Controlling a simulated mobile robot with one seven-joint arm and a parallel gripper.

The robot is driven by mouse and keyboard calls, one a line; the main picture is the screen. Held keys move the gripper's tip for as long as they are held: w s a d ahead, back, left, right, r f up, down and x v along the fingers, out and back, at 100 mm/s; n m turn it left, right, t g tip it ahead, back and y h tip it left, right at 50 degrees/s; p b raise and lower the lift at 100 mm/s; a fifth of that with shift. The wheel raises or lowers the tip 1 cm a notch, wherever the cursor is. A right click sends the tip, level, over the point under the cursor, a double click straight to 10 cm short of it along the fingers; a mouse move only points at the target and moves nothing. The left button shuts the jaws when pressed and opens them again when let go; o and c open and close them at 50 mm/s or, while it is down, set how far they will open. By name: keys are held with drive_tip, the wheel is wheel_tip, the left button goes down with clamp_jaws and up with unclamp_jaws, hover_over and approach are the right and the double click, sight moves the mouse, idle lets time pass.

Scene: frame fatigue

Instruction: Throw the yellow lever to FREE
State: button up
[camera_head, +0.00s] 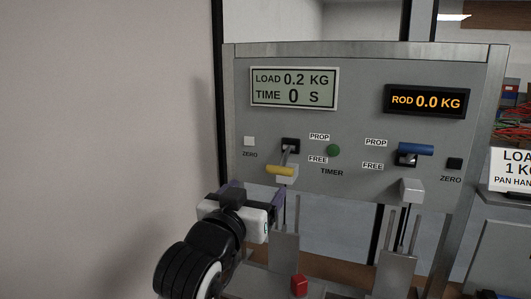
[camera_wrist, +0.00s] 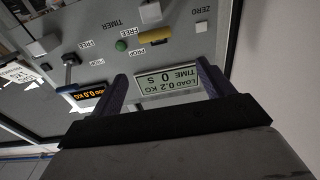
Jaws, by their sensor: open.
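The yellow lever (camera_head: 279,170) is on the grey panel, left of the PROP and FREE labels. Its stem slopes down from a black slot, and its yellow handle sits low, slightly below the level of the FREE label (camera_head: 318,160). My gripper (camera_head: 248,196) is below and left of the handle in the head view, open and empty. In the wrist view, which is upside down, the yellow handle (camera_wrist: 156,36) lies beyond the tips of my open gripper (camera_wrist: 162,78), not between them. I see no contact.
A blue lever (camera_head: 415,149) sits high by its PROP label, to the right. A green timer button (camera_head: 333,151), a white ZERO button (camera_head: 249,141) and a black one (camera_head: 454,164) are on the panel. A red block (camera_head: 299,285) is below. A wall (camera_head: 100,130) fills the left.

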sight(278, 170)
drive_tip(key=shift+g, duration=0.3)
drive_tip(key=p+x, duration=0.1)
drive_tip(key=x, duration=0.3)
drive_tip(key=p+x, duration=0.1)
drive_tip(key=x, duration=0.4)
drive_tip(key=p+x, duration=0.2)
drive_tip(key=x, duration=0.3)
drive_tip(key=shift+w+d+f, duration=0.1)
drive_tip(key=shift+d+f, duration=0.2)
drive_tip(key=c, duration=1.4)
drive_tip(key=b, duration=0.2)
drive_tip(key=f+t+b, duration=0.1)
drive_tip(key=shift+w+d+f+h+b, duration=0.1)
drive_tip(key=shift+w+f+h+b, duration=0.05)
drive_tip(key=shift+f+h+b, duration=0.2)
drive_tip(key=shift+w+f+t+b, duration=0.15)
drive_tip(key=shift+t+b, duration=0.25)
drive_tip(key=shift+b, duration=0.6)
drive_tip(key=shift+w, duration=0.1)
drive_tip(key=shift+t, duration=0.3)
